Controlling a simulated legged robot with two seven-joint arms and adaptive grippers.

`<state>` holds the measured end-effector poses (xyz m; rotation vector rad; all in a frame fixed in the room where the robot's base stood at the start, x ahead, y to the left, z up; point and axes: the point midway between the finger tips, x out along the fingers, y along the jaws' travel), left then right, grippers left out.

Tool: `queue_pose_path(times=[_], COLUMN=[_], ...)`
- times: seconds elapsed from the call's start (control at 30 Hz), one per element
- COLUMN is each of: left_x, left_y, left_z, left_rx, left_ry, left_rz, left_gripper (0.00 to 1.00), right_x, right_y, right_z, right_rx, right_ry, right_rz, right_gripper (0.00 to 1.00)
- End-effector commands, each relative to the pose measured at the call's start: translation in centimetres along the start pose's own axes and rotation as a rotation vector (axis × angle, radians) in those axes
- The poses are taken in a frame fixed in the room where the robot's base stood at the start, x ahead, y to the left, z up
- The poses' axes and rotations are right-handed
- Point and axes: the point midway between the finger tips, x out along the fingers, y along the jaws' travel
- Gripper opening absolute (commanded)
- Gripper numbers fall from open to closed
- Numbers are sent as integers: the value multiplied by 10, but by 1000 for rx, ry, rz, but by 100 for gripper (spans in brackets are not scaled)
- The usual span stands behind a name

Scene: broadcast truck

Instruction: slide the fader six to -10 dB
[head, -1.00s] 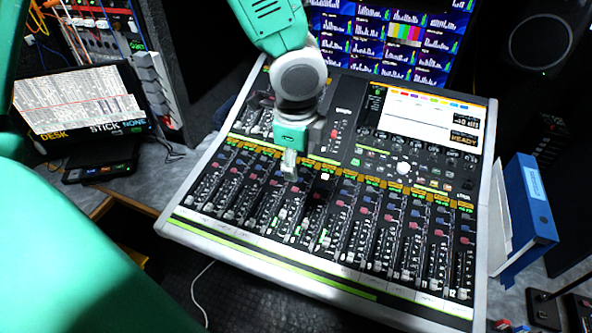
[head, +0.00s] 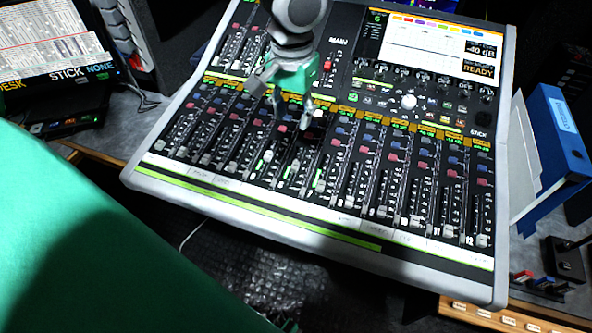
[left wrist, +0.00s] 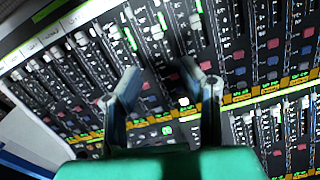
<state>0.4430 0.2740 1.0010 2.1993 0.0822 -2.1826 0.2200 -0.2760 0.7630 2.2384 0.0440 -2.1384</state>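The mixing console (head: 330,253) has a row of numbered channel strips with fader caps in slots. Fader six (head: 291,173) appears to be low in its slot, left of the middle; its exact level is too small to read. My left gripper (head: 291,122) is above the upper part of the middle strips, fingers pointing down, spread apart and empty. It hides part of the strips behind it. In the left wrist view the two fingers (left wrist: 167,83) stand apart with strips showing between them and no cap held. I do not see my right gripper.
Neighbouring fader caps stand close on both sides. A blue binder (head: 556,140) stands to the right. A dark box with a printed sheet (head: 45,45) is at the left. My green body covers the lower left.

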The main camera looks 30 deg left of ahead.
Motion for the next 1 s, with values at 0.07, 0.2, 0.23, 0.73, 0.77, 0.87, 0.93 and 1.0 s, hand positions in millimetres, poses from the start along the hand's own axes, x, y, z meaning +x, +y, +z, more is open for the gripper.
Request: queue_pose_path(times=[0.07,0.2,0.23,0.73,0.77,0.87,0.93,1.0], left_x=[12,17,19,114,119,134,141,146], left_y=[2,1,0,0,0,1,1,2], left_z=[-1,-2,-2,0,0,0,0,0], left_rx=[-96,-170,-174,-169,-169,-168,-168,-168], left_ry=[-6,-14,-15,-18,-17,-16,-15,-14], left_rz=[7,11,12,11,11,10,11,11], left_gripper=[34,34,34,34,34,34,34,34], right_x=[13,15,15,25,26,27,28,28], right_y=[0,0,0,0,0,0,0,0], right_z=[1,1,1,1,1,2,2,2], right_rx=[0,1,1,1,1,1,1,1], right_ry=[0,0,0,0,0,0,0,0], right_rz=[0,0,1,0,0,0,0,0], right_gripper=[0,0,0,0,0,0,0,0])
